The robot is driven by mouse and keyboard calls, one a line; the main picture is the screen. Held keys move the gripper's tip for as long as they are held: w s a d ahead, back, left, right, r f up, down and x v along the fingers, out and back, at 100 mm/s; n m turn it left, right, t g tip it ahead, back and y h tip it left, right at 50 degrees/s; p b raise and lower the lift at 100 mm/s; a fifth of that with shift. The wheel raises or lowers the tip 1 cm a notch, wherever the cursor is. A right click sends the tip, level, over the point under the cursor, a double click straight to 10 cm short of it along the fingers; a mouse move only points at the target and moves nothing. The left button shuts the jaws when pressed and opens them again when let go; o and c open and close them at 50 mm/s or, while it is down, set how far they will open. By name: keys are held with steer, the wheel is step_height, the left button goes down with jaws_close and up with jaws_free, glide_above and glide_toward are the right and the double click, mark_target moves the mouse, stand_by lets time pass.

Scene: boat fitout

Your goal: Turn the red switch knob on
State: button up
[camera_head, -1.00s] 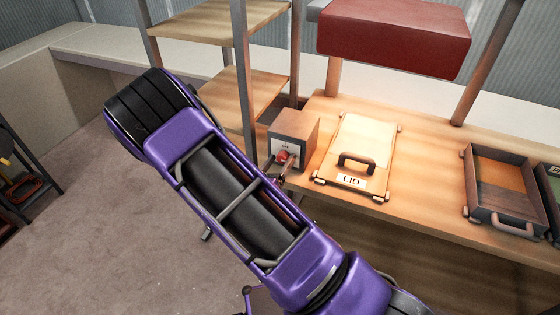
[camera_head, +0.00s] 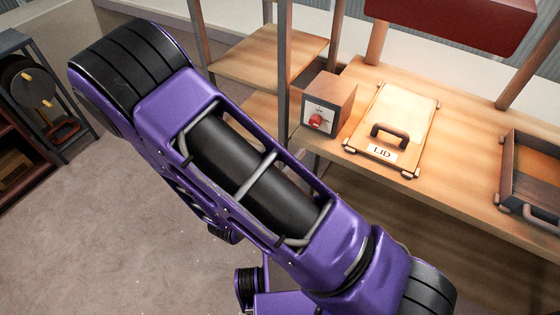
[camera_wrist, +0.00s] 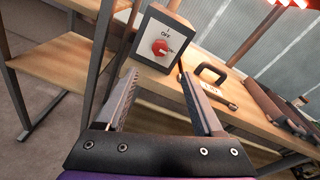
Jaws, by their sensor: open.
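The red switch knob (camera_head: 316,121) sits on the pale front plate of a small box (camera_head: 330,95) on the workbench. In the wrist view the red knob (camera_wrist: 160,47) shows between my fingers, with OFF printed above it and ON to its right. I cannot tell for sure which mark the knob points at. My gripper (camera_wrist: 158,76) is open and empty, its two fingers apart and pointing toward the box. The knob lies beyond the fingertips with no visible contact. In the head view my purple arm hides the gripper.
A wooden lid marked LID (camera_head: 398,115) with a dark handle lies right of the box. An open wooden tray (camera_head: 530,175) is further right. A metal shelf post (camera_head: 283,70) stands close left of the box. The floor (camera_head: 90,230) at left is clear.

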steer(key=shift+v, duration=1.65)
